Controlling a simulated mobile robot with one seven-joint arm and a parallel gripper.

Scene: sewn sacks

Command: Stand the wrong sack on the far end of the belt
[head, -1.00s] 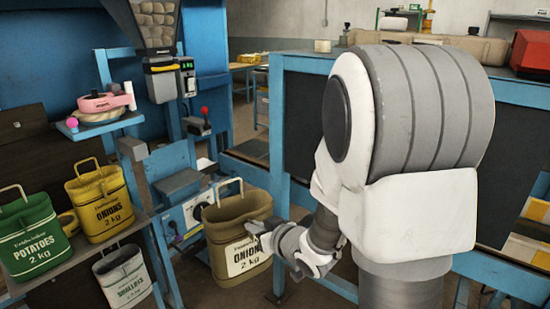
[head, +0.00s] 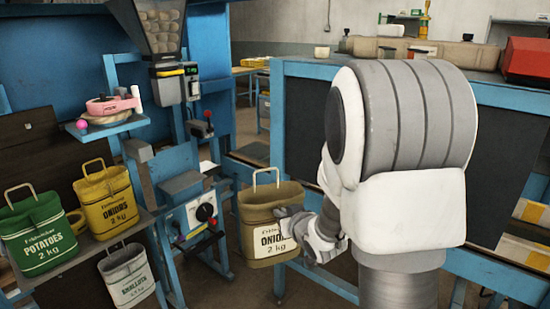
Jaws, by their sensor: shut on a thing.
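A brownish-olive sack (head: 270,215) with a looped handle and a white label reading ONIONS 2 kg hangs upright in the air in the middle of the head view. My gripper (head: 292,228) is shut on its right side; the fingers are small and partly hidden by my wrist. A blue-framed structure (head: 300,65) with dark side panels stands behind my arm at the right; it may be the belt, but its top surface is mostly hidden by my arm.
On the left shelf stand a green POTATOES sack (head: 38,230) and a yellow ONIONS sack (head: 106,198). A pale SHALLOTS sack (head: 128,275) is lower down. A blue sewing stand (head: 190,205) is left of the held sack. A red box (head: 525,55) is at far right.

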